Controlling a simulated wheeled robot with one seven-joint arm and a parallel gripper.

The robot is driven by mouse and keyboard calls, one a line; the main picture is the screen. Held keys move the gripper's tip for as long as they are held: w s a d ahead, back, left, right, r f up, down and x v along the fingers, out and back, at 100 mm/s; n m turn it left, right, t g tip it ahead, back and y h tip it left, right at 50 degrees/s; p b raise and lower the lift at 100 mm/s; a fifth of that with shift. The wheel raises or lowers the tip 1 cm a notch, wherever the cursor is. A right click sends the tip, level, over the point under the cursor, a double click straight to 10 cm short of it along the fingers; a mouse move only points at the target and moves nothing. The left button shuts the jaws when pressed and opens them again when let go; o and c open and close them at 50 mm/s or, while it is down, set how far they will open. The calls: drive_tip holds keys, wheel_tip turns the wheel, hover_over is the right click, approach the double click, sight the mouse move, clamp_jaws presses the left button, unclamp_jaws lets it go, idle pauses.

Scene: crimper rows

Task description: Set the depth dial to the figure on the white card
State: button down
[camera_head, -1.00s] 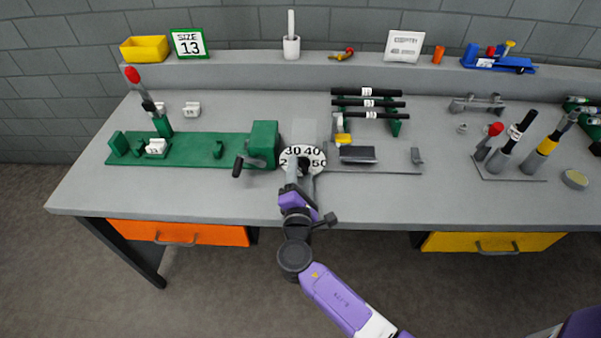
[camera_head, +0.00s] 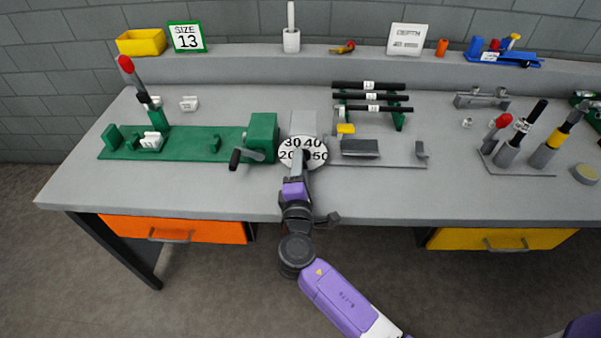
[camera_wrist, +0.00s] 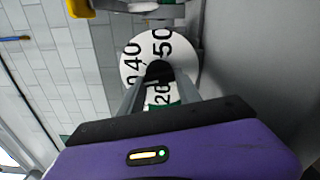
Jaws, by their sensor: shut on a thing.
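The depth dial (camera_head: 303,143) is a white disc with black figures on a grey housing at the middle of the bench; 20, 30, 40 and 50 show in the head view. In the wrist view the dial (camera_wrist: 134,68) shows 40, 50 and 20. My gripper (camera_head: 302,166) is at the dial's front, shut on its dark centre knob (camera_wrist: 158,72). My fingers hide part of the dial's lower face. The white card (camera_head: 408,39) stands on the back shelf and reads DEPTH; the figure below is too small to read.
A green fixture with a crank (camera_head: 237,157) stands just left of the dial. A rack of black rods (camera_head: 371,97) and a grey block (camera_head: 360,148) are to its right. A green-edged card (camera_head: 187,36) reads SIZE 13. The bench front is clear.

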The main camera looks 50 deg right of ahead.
drive_tip(key=m+b, duration=0.4)
drive_tip(key=b, duration=0.1)
drive_tip(key=shift+f+m, duration=0.25)
drive_tip(key=shift+m, duration=0.05)
drive_tip(key=m+b, duration=0.3)
drive_tip(key=b, duration=0.1)
drive_tip(key=shift+r+m, duration=0.25)
drive_tip(key=shift+m, duration=0.15)
drive_tip(key=shift+r, duration=0.1)
drive_tip(key=c, duration=0.8)
unclamp_jaws()
drive_tip(key=shift+c, duration=0.2)
drive_tip(key=b+v, duration=0.1)
drive_tip(key=v, duration=0.7)
drive_tip(key=shift+w+r, duration=0.1)
